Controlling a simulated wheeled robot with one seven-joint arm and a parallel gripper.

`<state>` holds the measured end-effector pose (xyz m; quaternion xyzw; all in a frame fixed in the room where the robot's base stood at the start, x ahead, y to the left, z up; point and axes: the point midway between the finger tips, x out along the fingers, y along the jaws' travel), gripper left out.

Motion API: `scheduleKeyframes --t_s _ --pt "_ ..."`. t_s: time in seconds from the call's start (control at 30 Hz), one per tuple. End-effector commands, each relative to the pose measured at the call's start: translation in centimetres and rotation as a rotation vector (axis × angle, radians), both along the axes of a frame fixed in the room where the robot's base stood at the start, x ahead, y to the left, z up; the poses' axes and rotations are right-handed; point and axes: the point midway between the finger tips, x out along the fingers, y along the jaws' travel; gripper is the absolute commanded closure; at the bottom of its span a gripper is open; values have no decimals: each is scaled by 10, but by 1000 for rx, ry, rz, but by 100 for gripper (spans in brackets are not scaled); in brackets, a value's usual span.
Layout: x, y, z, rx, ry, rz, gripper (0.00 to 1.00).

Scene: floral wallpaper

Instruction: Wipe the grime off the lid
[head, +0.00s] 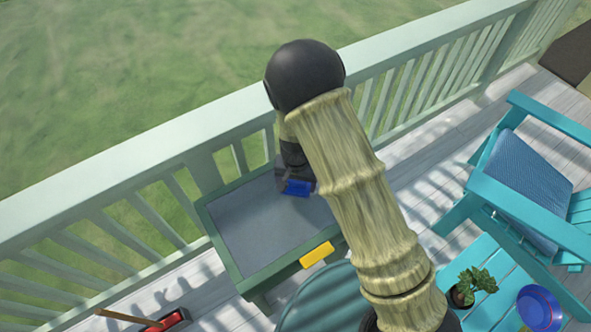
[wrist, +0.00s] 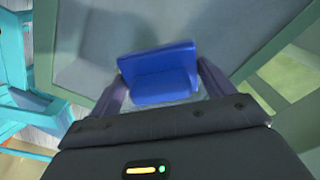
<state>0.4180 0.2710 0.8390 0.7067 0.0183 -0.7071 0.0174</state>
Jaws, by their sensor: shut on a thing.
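The lid (head: 245,235) is a flat grey panel in a green frame on a box-like stand beside the railing; its grey surface also fills the upper part of the wrist view (wrist: 85,35). My gripper (wrist: 160,78) is shut on a blue block-like wiper (wrist: 158,68), with one finger on each side of it. In the head view the blue wiper (head: 298,188) is over the far right part of the lid. I cannot tell if it touches the surface. My arm hides the right end of the lid. No distinct grime patch can be made out.
A yellow block (head: 317,255) is at the lid's front edge. A round green top (head: 318,305) stands in front. A railing (head: 130,165) runs behind. At right are a turquoise chair (head: 500,210) and a turquoise table with a plant (head: 472,286) and blue bowl (head: 540,307).

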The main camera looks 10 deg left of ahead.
Motion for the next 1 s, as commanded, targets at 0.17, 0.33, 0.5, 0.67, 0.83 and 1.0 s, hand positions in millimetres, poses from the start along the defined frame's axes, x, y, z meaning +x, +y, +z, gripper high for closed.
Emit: scheduleKeyframes --t_s 0.17,0.33,0.5,0.67,0.83,1.0 --pt "5 -8 21 0 -1 -17 40" --pt "6 -10 36 0 -1 -21 40" --pt "4 -6 48 0 0 -13 40" --pt "2 -3 51 0 0 -7 40" --pt "5 -7 50 0 -1 -16 40" --pt "6 -10 50 0 -1 -22 40"
